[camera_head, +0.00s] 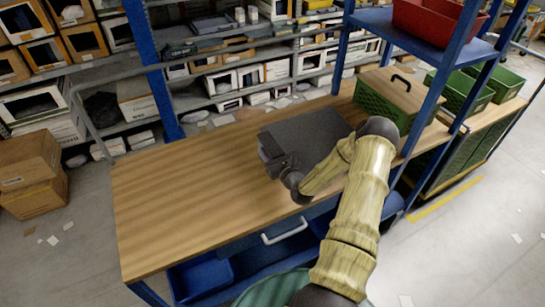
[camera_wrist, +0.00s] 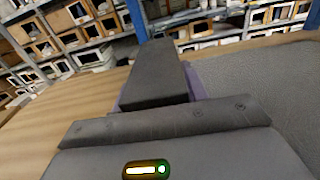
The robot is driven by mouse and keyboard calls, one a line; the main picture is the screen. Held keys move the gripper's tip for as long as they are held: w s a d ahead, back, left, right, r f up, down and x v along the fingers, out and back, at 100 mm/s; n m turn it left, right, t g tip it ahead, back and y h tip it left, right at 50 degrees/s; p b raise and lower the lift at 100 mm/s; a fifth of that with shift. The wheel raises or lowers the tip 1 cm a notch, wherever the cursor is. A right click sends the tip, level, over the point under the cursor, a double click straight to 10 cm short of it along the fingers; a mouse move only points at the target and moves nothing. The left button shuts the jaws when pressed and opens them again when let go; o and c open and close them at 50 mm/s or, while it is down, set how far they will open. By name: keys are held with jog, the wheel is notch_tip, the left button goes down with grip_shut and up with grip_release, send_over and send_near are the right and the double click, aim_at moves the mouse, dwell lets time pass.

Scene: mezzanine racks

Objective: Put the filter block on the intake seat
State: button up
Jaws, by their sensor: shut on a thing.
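My gripper (camera_wrist: 155,75) is shut at the left edge of a dark grey flat panel (camera_head: 308,133) on the workbench. In the wrist view a dark finger stands in front of a purple-grey thing (camera_wrist: 196,82), which seems to be the filter block between the jaws. Most of it is hidden behind the finger. The panel's speckled grey surface (camera_wrist: 275,85) lies to the right in the wrist view. In the head view my gripper (camera_head: 270,150) is dark and partly hidden by my wrist. I cannot clearly make out the intake seat.
The wooden workbench top (camera_head: 180,185) is clear to the left. A green crate with a wooden lid and black handle (camera_head: 395,90) stands at the back right. A blue rack post (camera_head: 440,85) rises at the right. Shelves of boxes (camera_head: 250,75) stand behind.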

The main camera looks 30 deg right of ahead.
jog(key=shift+f, duration=1.5)
jog(key=shift+f, duration=0.1)
jog(key=o, duration=1)
jog(key=shift+o, duration=0.2)
